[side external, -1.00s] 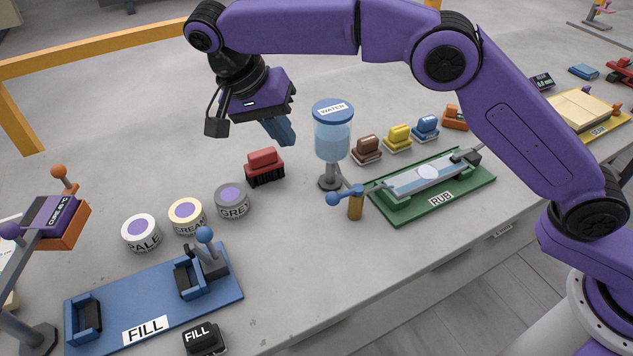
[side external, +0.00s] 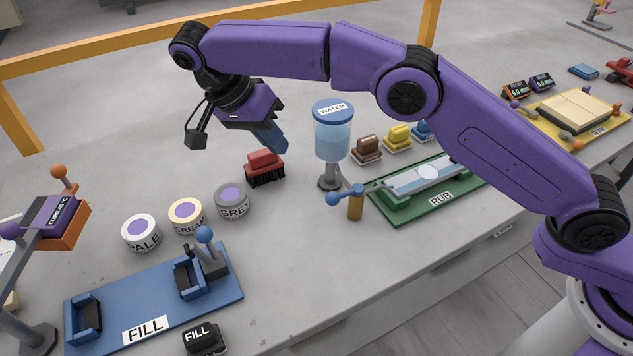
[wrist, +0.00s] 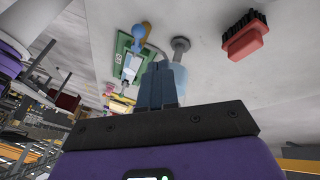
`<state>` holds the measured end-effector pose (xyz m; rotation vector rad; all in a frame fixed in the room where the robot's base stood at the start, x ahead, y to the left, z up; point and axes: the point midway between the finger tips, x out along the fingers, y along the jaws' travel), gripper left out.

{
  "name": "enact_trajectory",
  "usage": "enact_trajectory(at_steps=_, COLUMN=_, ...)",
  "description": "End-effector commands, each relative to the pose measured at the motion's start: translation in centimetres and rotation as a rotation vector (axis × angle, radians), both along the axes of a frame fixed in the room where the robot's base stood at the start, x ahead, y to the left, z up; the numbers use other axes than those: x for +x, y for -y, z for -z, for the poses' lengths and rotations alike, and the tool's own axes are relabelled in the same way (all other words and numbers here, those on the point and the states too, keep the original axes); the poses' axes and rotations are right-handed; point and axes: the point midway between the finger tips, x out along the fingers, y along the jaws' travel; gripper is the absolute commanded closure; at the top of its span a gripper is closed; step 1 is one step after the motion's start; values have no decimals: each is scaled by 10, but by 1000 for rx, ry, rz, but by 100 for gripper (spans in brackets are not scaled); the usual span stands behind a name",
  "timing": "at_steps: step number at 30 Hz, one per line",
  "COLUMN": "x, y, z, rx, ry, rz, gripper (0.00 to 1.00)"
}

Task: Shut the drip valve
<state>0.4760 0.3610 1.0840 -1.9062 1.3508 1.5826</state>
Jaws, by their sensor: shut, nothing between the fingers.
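The drip valve has a blue ball-ended lever (side external: 333,198) and a brass body (side external: 355,207). It sits below the WATER reservoir (side external: 332,138), at the left end of the green RUB fixture (side external: 400,209). The lever points left, away from the fixture; a water surface shows inside the reservoir. My gripper (side external: 281,147) is shut and empty, above and behind the red brush, to the left of the reservoir. In the wrist view my shut blue fingers (wrist: 161,85) hide part of the reservoir, and the blue lever ball (wrist: 141,31) shows beyond them.
The red brush (side external: 264,167) stands just below my gripper. Pots labelled PALE, CREAM and GREY (side external: 232,201) and the blue FILL fixture (side external: 150,300) are to the left. The slab in front of the valve is clear.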

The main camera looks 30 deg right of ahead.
Motion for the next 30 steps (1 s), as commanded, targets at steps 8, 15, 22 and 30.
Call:
enact_trajectory(at_steps=8, x=-2, y=11, z=20, rx=-2, ry=-3, rz=-1, gripper=100)
enact_trajectory(at_steps=15, x=-4, y=25, z=47, rx=-2, ry=-3, rz=-1, gripper=100)
enact_trajectory(at_steps=22, x=-6, y=42, z=80, rx=-2, ry=-4, rz=0, gripper=100)
enact_trajectory(at_steps=30, x=-22, y=56, z=96, rx=-1, ry=-3, rz=-2, gripper=100)
